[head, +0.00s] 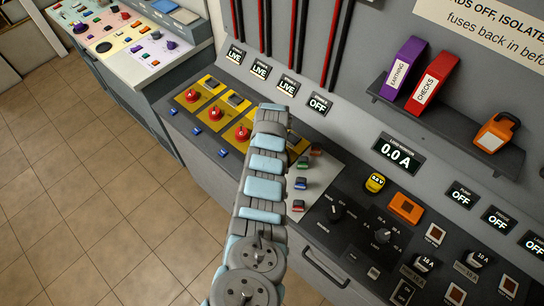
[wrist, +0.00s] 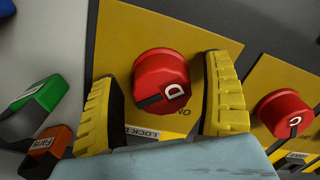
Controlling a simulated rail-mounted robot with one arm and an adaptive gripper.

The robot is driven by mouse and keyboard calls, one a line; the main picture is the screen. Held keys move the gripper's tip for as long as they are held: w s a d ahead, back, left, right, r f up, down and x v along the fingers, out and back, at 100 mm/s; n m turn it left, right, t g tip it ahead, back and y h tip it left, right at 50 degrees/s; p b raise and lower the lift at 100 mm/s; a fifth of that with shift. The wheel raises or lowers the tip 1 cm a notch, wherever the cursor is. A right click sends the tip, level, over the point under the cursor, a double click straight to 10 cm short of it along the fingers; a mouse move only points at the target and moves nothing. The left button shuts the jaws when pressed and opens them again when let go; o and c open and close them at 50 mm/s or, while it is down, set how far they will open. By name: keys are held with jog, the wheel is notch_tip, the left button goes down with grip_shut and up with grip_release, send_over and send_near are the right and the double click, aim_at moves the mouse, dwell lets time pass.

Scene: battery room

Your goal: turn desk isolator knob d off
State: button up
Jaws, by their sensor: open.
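Knob D (wrist: 160,76) is a red round knob on a yellow plate, marked with a white D; its dark pointer mark sits at its lower edge. The word ON is printed just below it. My gripper (wrist: 160,98) is open, with one yellow ribbed finger on each side of knob D. Gaps show between the fingers and the knob, so it is not gripped. In the head view my arm hides knob D. The fourth display (head: 319,104) on the wall panel reads OFF.
Red knob C (wrist: 283,112) is close to the right finger; it also shows in the head view (head: 243,133), in line with two more red knobs. Three displays (head: 261,69) read LIVE. Green (wrist: 36,100) and orange (wrist: 44,150) blocks lie left of the gripper.

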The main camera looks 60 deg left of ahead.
notch_tip(320, 180, up, 12)
jog(key=shift+w, duration=0.15)
dwell(0.7)
jog(key=shift+f, duration=0.1)
dwell(0.4)
